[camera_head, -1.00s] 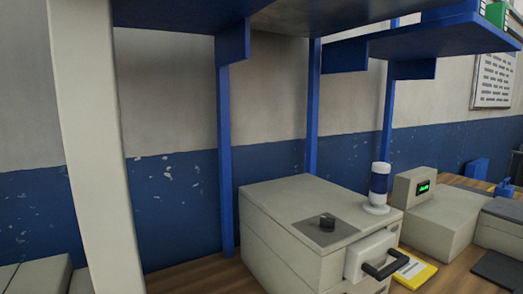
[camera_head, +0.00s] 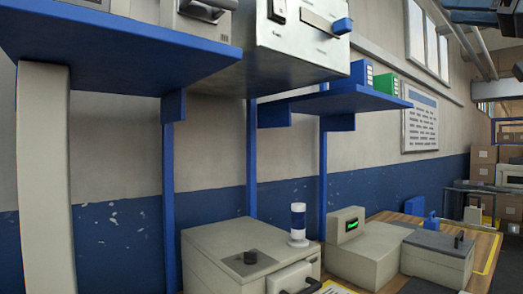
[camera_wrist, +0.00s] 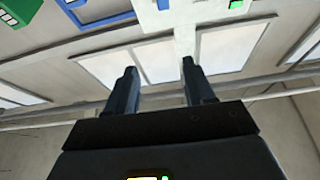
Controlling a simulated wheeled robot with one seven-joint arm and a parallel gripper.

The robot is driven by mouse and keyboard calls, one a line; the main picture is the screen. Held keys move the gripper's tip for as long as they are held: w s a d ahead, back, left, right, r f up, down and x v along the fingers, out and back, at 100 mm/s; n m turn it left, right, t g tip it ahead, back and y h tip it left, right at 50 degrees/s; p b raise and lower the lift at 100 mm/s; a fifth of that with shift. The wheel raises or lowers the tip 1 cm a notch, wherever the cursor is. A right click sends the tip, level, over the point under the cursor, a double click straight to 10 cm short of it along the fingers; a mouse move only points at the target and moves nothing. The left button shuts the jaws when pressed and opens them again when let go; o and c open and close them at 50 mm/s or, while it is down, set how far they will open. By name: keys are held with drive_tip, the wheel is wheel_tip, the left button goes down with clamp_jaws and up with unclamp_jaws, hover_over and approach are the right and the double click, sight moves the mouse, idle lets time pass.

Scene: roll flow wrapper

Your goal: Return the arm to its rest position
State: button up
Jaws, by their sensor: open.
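My gripper (camera_wrist: 160,72) shows in the wrist view. Its two dark fingers are apart with nothing between them. Beyond them the wrist view shows pale window panels (camera_wrist: 232,45) and a light wall, tilted in the picture.
A beige machine (camera_head: 215,262) with a black knob and handle stands on the wooden bench (camera_head: 480,252). Blue shelves (camera_head: 120,50) hang above, with a control box (camera_head: 300,55) and binders (camera_head: 385,82).

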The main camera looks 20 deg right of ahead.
drive_tip(key=w+f+m+t+h, duration=0.1)
drive_tip(key=w+f+m+h, duration=0.25)
drive_tip(key=f, duration=0.85)
drive_tip(key=w+f+m+t+h, duration=0.1)
drive_tip(key=w+f+m+h, duration=0.25)
drive_tip(key=f, duration=0.75)
drive_tip(key=s+a+f+m+g+h, duration=0.1)
drive_tip(key=a+f+m+h, duration=0.15)
drive_tip(key=f, duration=0.95)
drive_tip(key=s+a+f+m+g+h, duration=0.15)
drive_tip(key=a+f, duration=0.25)
drive_tip(key=f, duration=0.7)
drive_tip(key=s+a+f+n+g, duration=0.1)
drive_tip(key=s+a+f+g, duration=0.1)
drive_tip(key=s+a+f, duration=0.45)
drive_tip(key=s+a+f+g, duration=0.1)
drive_tip(key=s+a+f, duration=0.3)
drive_tip(key=s+f, duration=0.6)
drive_tip(key=s+a+n+g+y, duration=0.1)
drive_tip(key=s+a+n, duration=0.2)
drive_tip(key=s, duration=0.7)
drive_tip(key=s+a+f+n+g+y, duration=0.1)
drive_tip(key=s+a+n+y, duration=0.1)
drive_tip(key=s, duration=0.9)
drive_tip(key=shift+s+a+f+n+g, duration=0.3)
drive_tip(key=shift+a+n, duration=0.3)
drive_tip(key=shift+a, duration=0.25)
